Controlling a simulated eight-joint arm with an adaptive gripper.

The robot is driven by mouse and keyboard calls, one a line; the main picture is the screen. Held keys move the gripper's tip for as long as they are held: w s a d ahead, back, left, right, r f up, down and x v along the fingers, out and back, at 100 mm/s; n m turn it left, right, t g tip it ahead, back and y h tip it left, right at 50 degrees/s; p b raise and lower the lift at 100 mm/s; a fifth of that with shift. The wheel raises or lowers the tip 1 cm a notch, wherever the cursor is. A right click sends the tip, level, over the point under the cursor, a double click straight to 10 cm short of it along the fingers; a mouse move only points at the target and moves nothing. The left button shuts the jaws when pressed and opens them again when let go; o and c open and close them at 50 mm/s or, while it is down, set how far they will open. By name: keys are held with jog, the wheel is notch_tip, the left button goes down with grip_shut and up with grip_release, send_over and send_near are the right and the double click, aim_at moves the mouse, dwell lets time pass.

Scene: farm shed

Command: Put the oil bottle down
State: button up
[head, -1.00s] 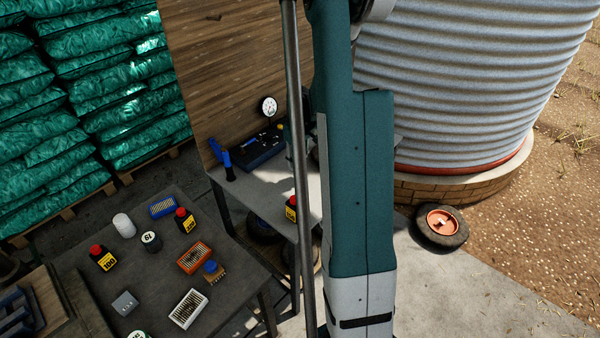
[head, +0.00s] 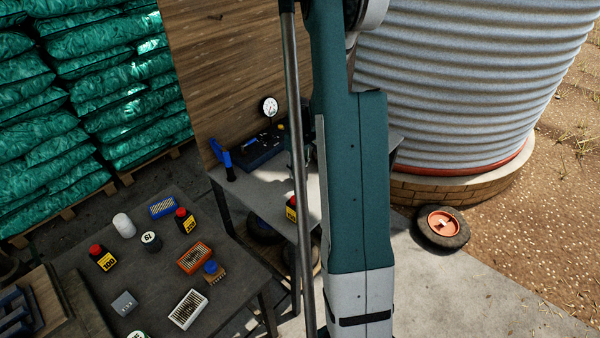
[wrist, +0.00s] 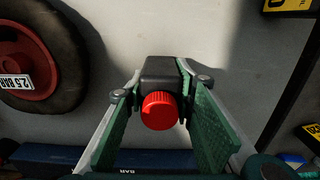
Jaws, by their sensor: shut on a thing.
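In the wrist view my gripper (wrist: 160,88) is shut on a black oil bottle (wrist: 160,68) with a red ribbed cap, one green finger on each side. The cap faces the camera. A pale grey bench top (wrist: 225,45) lies behind the bottle; I cannot tell whether the bottle touches it.
A wheel (wrist: 30,60) with a "2.5 BAR" tag is left of the bottle. A blue gauge unit (wrist: 60,158) is at the bottom edge. Yellow-labelled things (wrist: 290,5) are at the right. A dark table (head: 150,285) holds several bottles and trays.

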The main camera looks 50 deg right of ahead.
jog(key=shift+f, duration=0.15)
jog(key=o, duration=1)
notch_tip(320, 180, up, 12)
jog(key=shift+r+p, duration=0.2)
jog(key=shift+p, duration=0.55)
dwell(0.3)
